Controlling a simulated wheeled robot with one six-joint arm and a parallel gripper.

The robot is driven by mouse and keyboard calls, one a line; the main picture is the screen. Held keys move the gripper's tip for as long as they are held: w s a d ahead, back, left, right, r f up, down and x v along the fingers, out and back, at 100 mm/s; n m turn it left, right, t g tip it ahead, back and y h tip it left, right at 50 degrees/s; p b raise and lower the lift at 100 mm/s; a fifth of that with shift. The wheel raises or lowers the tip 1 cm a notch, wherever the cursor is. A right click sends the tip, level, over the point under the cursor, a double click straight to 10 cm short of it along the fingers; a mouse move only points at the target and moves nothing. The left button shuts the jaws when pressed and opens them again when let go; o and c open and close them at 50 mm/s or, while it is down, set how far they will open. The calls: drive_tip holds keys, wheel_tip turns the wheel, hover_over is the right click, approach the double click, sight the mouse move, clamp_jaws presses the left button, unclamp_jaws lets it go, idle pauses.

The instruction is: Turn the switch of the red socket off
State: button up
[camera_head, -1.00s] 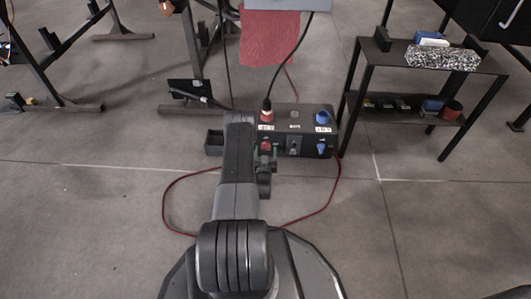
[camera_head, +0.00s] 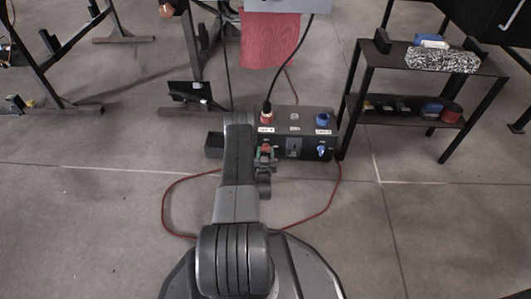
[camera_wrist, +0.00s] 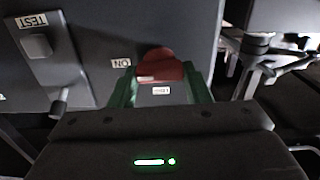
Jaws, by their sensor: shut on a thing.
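The black switch box (camera_head: 305,142) stands on the floor ahead, with a red socket (camera_head: 266,118) on its top left that has a black cable plugged in. Below that socket is the red switch (camera_head: 265,149), partly covered by my gripper (camera_head: 267,155). In the wrist view the red switch (camera_wrist: 158,66) sits between the two green fingers of my gripper (camera_wrist: 160,78), which are shut on it. An "ON" label (camera_wrist: 121,62) is left of the switch, and a small white label (camera_wrist: 161,90) lies below it, too small to read surely.
A blue socket (camera_head: 323,119) and blue switch (camera_head: 321,152) are on the box's right side. A grey test switch (camera_wrist: 37,46) sits left of the fingers in the wrist view. A red cable (camera_head: 164,205) loops on the floor. A shelf (camera_head: 425,110) stands right.

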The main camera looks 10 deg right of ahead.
drive_tip(key=n, duration=0.4)
drive_tip(key=shift+n, duration=0.3)
drive_tip(key=n, duration=0.4)
drive_tip(key=shift+a+f, duration=0.1)
drive_tip(key=n, duration=0.5)
drive_tip(key=shift+f+n, duration=0.15)
drive_tip(key=shift+n, duration=1.75)
drive_tip(key=o, duration=1)
drive_tip(key=shift+a, duration=0.1)
drive_tip(key=p+v, duration=0.3)
drive_tip(key=v, duration=1)
drive_tip(key=shift+s+a, duration=0.1)
drive_tip(key=shift+s, duration=0.3)
